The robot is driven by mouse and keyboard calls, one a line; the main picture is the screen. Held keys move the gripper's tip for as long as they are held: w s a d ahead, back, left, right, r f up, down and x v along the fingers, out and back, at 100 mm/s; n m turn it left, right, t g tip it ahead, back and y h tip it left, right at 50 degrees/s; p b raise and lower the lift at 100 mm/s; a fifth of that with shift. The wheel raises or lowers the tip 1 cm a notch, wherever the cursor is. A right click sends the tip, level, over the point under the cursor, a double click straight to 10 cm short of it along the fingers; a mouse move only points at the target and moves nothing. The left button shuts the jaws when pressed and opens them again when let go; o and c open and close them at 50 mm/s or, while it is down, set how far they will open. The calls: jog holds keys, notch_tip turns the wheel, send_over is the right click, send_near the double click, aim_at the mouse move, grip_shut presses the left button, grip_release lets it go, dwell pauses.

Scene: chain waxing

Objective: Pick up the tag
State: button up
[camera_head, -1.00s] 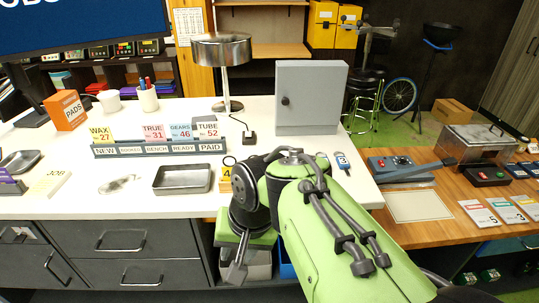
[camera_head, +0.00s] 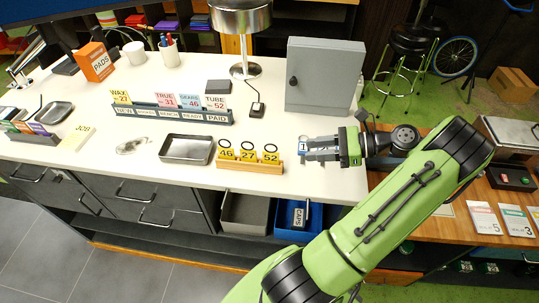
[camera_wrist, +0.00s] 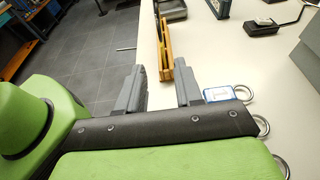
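My gripper (camera_head: 308,149) is low over the right part of the white counter, its fingers pointing left. In the wrist view its two fingers (camera_wrist: 161,76) stand apart with nothing held between them. A small blue-and-white tag (camera_wrist: 218,93) with a metal ring lies on the counter just right of the right finger. Part of it shows at the fingertips in the head view (camera_head: 303,146). Two more metal rings (camera_wrist: 261,126) stick out past my gripper; whatever they belong to is hidden.
A wooden rack (camera_head: 248,165) with yellow tags 46, 27 and 52 stands left of my gripper. A metal tray (camera_head: 187,149), a card holder (camera_head: 143,112), a lamp (camera_head: 243,70) and a grey cabinet (camera_head: 322,80) are on the counter. Bins (camera_head: 243,213) sit below its front edge.

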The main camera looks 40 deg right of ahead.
aim_at(271, 155)
jog(key=x, duration=0.4)
jog(key=b+x, duration=0.1)
jog(key=x, duration=0.7)
jog(key=shift+w+f, duration=0.35)
jog(key=shift+f, duration=0.1)
jog(key=shift+s, duration=0.15)
jog(key=shift+c, duration=0.4)
grip_shut()
